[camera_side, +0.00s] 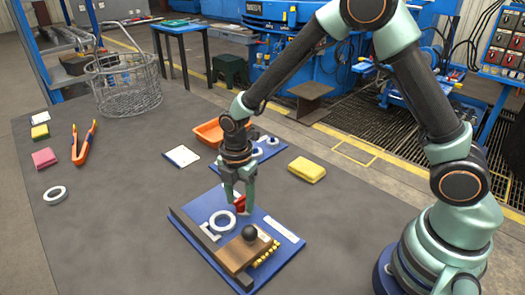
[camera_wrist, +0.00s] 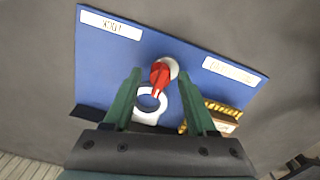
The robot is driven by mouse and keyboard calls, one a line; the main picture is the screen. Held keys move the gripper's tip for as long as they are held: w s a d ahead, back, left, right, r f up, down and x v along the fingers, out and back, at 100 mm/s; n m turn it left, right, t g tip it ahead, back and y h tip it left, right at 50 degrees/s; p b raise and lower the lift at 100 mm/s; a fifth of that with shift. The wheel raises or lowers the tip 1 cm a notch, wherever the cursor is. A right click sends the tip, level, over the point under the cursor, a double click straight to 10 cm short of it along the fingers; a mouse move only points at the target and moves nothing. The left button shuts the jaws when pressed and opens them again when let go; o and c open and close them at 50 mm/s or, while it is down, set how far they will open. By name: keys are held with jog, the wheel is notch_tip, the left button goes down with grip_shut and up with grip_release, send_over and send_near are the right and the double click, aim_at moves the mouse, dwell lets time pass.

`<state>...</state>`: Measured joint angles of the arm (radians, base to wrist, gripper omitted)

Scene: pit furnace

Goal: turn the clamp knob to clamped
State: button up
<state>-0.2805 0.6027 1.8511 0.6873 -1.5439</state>
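The clamp knob (camera_side: 240,204) is a red handle on a blue board (camera_side: 262,228). In the wrist view the red knob (camera_wrist: 160,76) sits on a round white base, with its narrow end angled down toward a white ring (camera_wrist: 149,105). White labels lie on the board at left (camera_wrist: 110,23) and right (camera_wrist: 232,69); their writing is too small to read. My gripper (camera_side: 238,202) points down over the knob. In the wrist view my gripper (camera_wrist: 159,82) is open, its green fingers on either side of the knob with visible gaps. Contact cannot be seen.
A wooden block with a black ball (camera_side: 249,233) and yellow pieces stands on the board's near part. A dark bar (camera_side: 200,240) runs along its left edge. A yellow pad (camera_side: 307,169) and orange tray (camera_side: 212,132) lie behind.

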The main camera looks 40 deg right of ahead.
grip_shut()
jog(key=shift+m, duration=0.4)
jog(key=m, duration=0.3)
jog(key=shift+m, duration=0.4)
jog(key=m, duration=1.2)
jog(key=shift+r+m, duration=0.1)
jog(key=shift+m, duration=0.2)
jog(key=m, duration=0.6)
jog(key=shift+w, duration=0.1)
jog(key=shift+m, duration=0.4)
